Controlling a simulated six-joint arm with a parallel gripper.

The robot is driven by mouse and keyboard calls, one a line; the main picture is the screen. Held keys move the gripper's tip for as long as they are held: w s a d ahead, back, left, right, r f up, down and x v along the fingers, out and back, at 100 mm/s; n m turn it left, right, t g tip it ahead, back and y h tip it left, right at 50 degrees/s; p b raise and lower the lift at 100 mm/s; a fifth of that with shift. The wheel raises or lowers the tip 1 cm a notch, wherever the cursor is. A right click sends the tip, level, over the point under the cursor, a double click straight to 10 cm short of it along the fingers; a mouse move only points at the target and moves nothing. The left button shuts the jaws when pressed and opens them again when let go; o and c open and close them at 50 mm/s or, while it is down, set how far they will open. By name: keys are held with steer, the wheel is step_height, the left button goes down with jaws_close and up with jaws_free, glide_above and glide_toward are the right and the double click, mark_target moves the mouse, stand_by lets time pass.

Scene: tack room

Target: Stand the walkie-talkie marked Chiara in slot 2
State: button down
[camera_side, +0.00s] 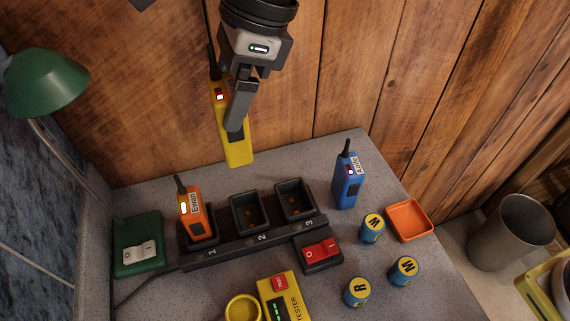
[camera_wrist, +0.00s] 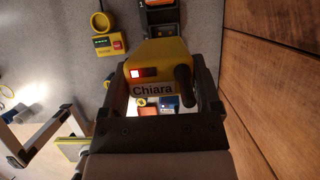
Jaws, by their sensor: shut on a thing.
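My gripper (camera_side: 240,105) is shut on a yellow walkie-talkie (camera_side: 236,150) and holds it upright in the air, above and behind the charger. The wrist view shows the walkie-talkie (camera_wrist: 158,60) between the fingers, with the label "Chiara", a lit red light and a dark antenna. The dark charger (camera_side: 225,256) has a row of slots numbered 1 to 3. Slot 2 (camera_side: 248,213) in the middle is empty. Slot 3 (camera_side: 294,201) is empty. An orange walkie-talkie (camera_side: 192,214) stands in slot 1.
A blue walkie-talkie (camera_side: 347,182) stands right of the charger. Nearby are a red switch (camera_side: 320,250), several blue-and-yellow batteries (camera_side: 372,229), an orange tray (camera_side: 409,219), and a yellow tester (camera_side: 283,298). A green lamp (camera_side: 45,82) and green switch box (camera_side: 138,244) stand left. A wooden wall rises behind.

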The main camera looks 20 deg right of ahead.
step_height(320, 180, down, 11)
stand_by(0.4)
steer(key=shift+f, duration=0.25)
steer(key=shift+f, duration=2.7)
steer(key=shift+f, duration=0.65)
steer(key=shift+c, duration=0.3)
jaws_free()
steer(key=v, duration=1.1)
stand_by(0.5)
steer(key=shift+d, duration=0.15)
stand_by(0.3)
